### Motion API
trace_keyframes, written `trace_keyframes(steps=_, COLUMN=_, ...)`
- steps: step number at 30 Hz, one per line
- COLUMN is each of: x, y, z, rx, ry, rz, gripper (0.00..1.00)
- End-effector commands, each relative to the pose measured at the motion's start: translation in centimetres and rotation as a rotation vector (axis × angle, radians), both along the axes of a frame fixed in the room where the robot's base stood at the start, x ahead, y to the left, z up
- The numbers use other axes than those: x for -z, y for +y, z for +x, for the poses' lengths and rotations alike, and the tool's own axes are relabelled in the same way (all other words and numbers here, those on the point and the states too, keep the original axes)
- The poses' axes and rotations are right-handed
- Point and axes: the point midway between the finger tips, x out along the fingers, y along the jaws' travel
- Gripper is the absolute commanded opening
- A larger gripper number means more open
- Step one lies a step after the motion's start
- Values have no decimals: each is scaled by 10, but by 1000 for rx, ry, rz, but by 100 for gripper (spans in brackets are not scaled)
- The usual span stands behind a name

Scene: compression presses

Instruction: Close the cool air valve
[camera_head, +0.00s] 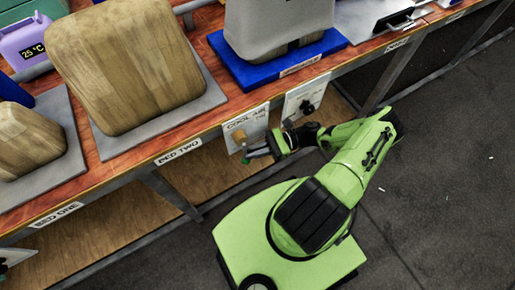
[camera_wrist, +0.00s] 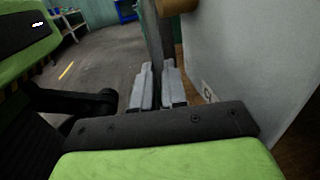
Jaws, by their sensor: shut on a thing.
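The cool air valve sits on a white panel marked COOL AIR (camera_head: 240,122) on the front of the bench. Its brass-coloured hub (camera_head: 240,136) also shows at the top of the wrist view (camera_wrist: 178,5). A thin grey lever (camera_wrist: 152,30) runs beside the hub and down between my fingers. My gripper (camera_head: 258,152) reaches the panel from the right, and its two grey fingers (camera_wrist: 156,70) are closed around the lever. A small green tip (camera_head: 246,161) shows just below the fingers. The lever's part between the fingers is mostly hidden.
A second white panel (camera_head: 304,98) with a black knob is right of the valve. The bench edge with the BED TWO label (camera_head: 179,152) runs above left. Bench legs (camera_head: 172,193) stand below. The dark floor (camera_head: 440,190) at right is open.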

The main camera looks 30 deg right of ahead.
Motion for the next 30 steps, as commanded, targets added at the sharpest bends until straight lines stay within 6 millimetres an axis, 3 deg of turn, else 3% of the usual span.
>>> trace_keyframes(steps=7, x=0, y=1, z=0, rx=-3, ry=0, rz=4, gripper=0)
trace_keyframes(steps=8, x=0, y=1, z=0, rx=-3, ry=0, rz=4, gripper=14)
trace_keyframes(steps=13, x=0, y=1, z=0, rx=-2, ry=1, rz=2, gripper=38)
trace_keyframes(steps=25, x=0, y=-1, z=0, rx=-1, ry=1, rz=0, gripper=38)
trace_keyframes(steps=30, x=1, y=-25, z=-3, rx=5, ry=0, rz=-3, gripper=38)
